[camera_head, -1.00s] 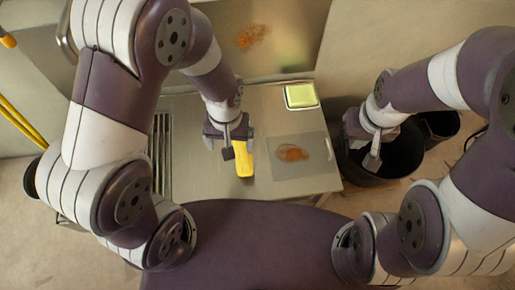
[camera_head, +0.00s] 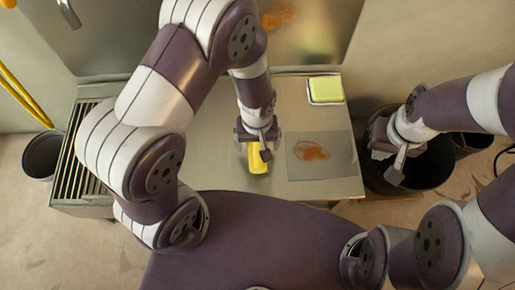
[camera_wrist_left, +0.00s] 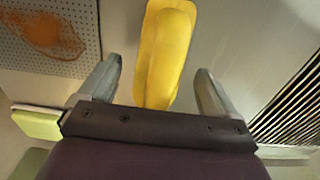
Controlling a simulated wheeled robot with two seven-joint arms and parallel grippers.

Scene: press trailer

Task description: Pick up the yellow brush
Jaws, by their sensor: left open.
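The yellow brush (camera_head: 258,160) lies on the metal counter (camera_head: 290,102), partly hidden by my left gripper in the head view. My left gripper (camera_head: 258,146) is above its far end, pointing down. In the left wrist view the brush (camera_wrist_left: 165,55) shows between the two open fingers of my left gripper (camera_wrist_left: 157,85), with a gap on both sides. My right gripper (camera_head: 388,165) is over a black bin at the right, away from the brush; its jaws are too small to judge.
A flat sheet with an orange-brown stain (camera_head: 312,150) lies right of the brush. A green sponge in a tray (camera_head: 326,89) is behind it. A slatted grate (camera_head: 88,150) is at the left. Black bins (camera_head: 430,170) stand at the right. An orange stain (camera_head: 280,17) marks the back panel.

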